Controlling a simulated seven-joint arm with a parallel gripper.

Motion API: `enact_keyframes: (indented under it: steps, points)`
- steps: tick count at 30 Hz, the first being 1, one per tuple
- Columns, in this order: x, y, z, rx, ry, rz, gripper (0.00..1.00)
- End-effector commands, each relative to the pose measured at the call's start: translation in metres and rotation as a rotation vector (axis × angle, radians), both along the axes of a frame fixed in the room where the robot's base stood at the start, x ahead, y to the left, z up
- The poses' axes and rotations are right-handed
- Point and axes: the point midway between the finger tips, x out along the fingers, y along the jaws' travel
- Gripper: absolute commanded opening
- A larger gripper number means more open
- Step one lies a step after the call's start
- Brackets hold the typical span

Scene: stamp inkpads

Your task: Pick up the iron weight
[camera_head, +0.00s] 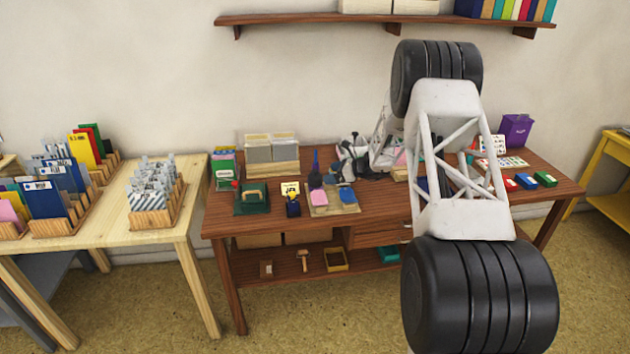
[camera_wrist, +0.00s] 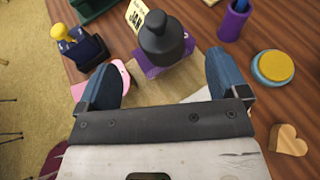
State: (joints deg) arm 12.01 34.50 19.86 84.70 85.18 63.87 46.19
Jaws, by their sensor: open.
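The iron weight (camera_wrist: 165,42) is dark grey with a rounded knob on top. In the wrist view it stands on a purple pad (camera_wrist: 180,60) on a light wooden board (camera_wrist: 207,68). My gripper (camera_wrist: 162,78) is open, with its two blue fingers spread. The weight shows just beyond and between the fingertips, and nothing is held. I cannot tell from this view whether a finger touches it. In the head view my arm reaches down over the dark wooden table (camera_head: 232,227), and the weight cannot be made out clearly there.
A pink pad (camera_wrist: 95,82) lies beside the left finger. A yellow-handled stamp (camera_wrist: 62,33) stands farther left. A purple cup (camera_wrist: 233,20), a round yellow-topped pad (camera_wrist: 272,67) and a wooden heart (camera_wrist: 288,140) are to the right. A small yellow sign (camera_wrist: 138,15) stands behind the weight.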

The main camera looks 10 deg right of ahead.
Motion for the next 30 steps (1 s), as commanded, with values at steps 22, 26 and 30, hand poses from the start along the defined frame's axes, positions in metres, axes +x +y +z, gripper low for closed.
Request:
enact_keyframes:
  steps: [22,26,30]
  points:
    - [0.01,0.022,-0.01,-0.001,0.0,0.0,0.92]
    - [0.012,0.024,-0.012,-0.001,0.001,0.001,0.92]
    - [0.016,0.033,-0.017,-0.001,0.001,0.001,0.92]
